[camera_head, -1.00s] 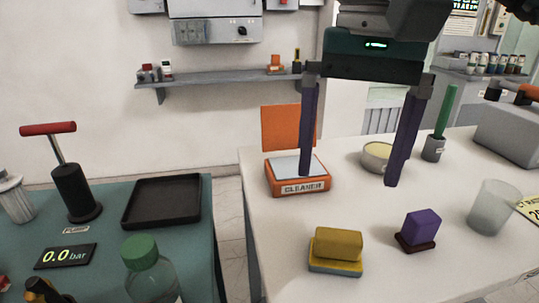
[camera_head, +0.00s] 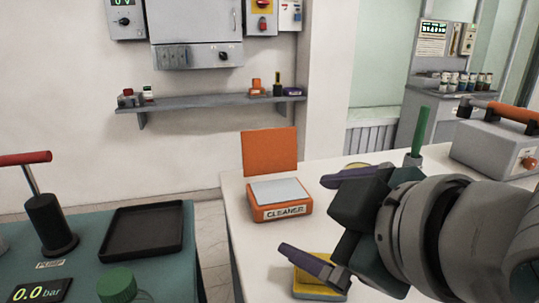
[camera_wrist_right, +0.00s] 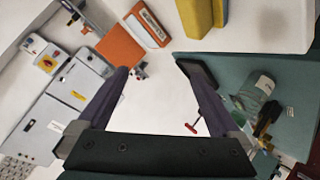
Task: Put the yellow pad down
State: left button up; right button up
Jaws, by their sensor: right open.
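The yellow pad (camera_head: 306,284) rests on the white table near its front left edge, on a darker base. My gripper partly covers it in the head view. It also shows at the top edge of the right wrist view (camera_wrist_right: 196,16), outside the jaws. My right gripper (camera_head: 304,214) is open and empty, its fingers spread and pointing left, with the lower finger in front of the pad in the picture. In the right wrist view, nothing lies between its fingers (camera_wrist_right: 152,69). My left gripper is not in view.
A black tray (camera_head: 118,254), a pump (camera_head: 50,228) and a green-capped bottle (camera_head: 117,284) are on the teal table. A gap separates the tables. A grey case (camera_head: 492,147) stands at the right.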

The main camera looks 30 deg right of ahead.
jog(key=s+f+m+g, duration=0.1)
jog(key=s+f+g, duration=0.1)
jog(key=s, duration=0.1)
jog(key=s+f+m+g, duration=0.1)
jog(key=s+f, duration=0.2)
jog(key=shift+s+f+m+g, duration=0.2)
jog(key=shift+m+g, duration=0.1)
jog(key=shift+g, duration=0.1)
jog(key=s+a+f+m+g+y, duration=0.1)
jog(key=s+f+g, duration=0.3)
jog(key=s, duration=0.5)
jog(key=shift+m, duration=0.8)
jog(key=shift+r, duration=0.1)
